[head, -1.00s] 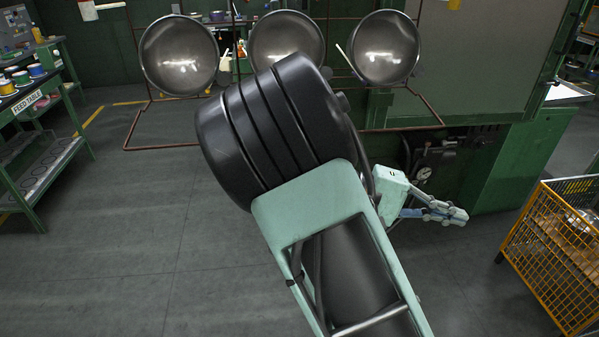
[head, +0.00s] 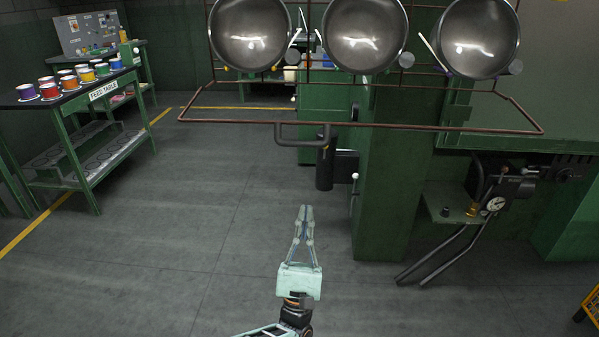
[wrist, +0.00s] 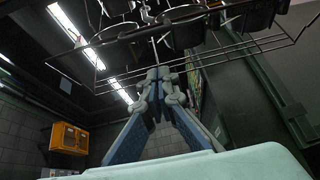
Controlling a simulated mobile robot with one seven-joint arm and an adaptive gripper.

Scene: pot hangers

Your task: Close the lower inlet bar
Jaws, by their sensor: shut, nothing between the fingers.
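A grey U-shaped bar (head: 303,143) sticks out to the left from a dark upright cylinder (head: 325,168), below the hanging rack in the head view. It looks like the lower inlet bar, though I cannot be sure. My gripper (head: 306,210) is below the bar and pointing up and away, apart from it, with floor visible between. Its fingers meet at the tips, with nothing held. In the wrist view the gripper (wrist: 157,75) shows shut, with the rack wires beyond the tips. The bar is not clear in the wrist view.
A rusty wire rack (head: 360,126) holds three metal pans (head: 364,35) above my gripper. A green machine column (head: 395,180) stands to the right, with a gauge (head: 495,204) farther right. Floor between is clear.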

